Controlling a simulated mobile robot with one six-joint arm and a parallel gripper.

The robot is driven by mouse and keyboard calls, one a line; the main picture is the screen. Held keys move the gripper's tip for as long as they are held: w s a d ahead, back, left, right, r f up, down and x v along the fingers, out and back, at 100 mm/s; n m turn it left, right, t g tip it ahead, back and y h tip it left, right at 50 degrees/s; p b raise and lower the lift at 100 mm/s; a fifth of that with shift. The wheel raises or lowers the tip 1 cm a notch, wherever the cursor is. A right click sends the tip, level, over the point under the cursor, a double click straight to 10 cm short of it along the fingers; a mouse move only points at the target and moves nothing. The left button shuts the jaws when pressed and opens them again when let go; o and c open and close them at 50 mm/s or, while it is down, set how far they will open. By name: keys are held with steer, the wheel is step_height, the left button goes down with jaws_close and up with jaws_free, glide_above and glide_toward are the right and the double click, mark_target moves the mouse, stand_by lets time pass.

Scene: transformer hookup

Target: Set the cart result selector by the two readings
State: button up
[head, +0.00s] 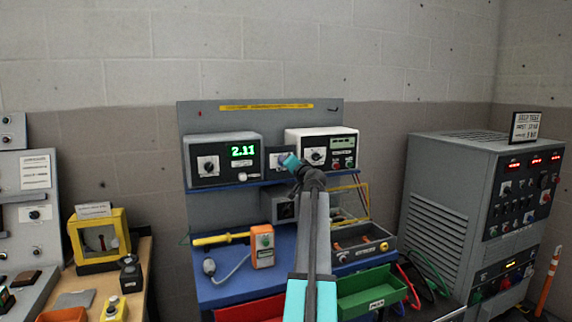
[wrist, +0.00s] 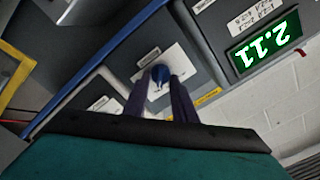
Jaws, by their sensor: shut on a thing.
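My gripper (head: 291,163) reaches up to the panel between two meters in the head view. In the wrist view my gripper (wrist: 160,82) has its two dark fingers closed on either side of a blue knob (wrist: 159,72). The knob sits on a white plate (wrist: 178,62); its label and pointer position are not readable. The left meter (head: 223,160) has a green display (head: 242,151) reading 2.11, which also shows upside down in the wrist view (wrist: 264,46). The white right meter (head: 322,147) shows no readable number.
A blue shelf (head: 235,184) runs under the meters. Green (head: 370,292) and red bins hang in front. A grey cabinet (head: 440,205) stands right, a yellow box (head: 98,240) left.

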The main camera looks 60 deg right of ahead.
steer(key=shift+r, duration=0.1)
steer(key=o, duration=1)
steer(key=shift+w, duration=0.1)
steer(key=shift+o, duration=0.2)
steer(key=b+v, duration=0.1)
steer(key=v, duration=1.3)
steer(key=shift+b, duration=0.35)
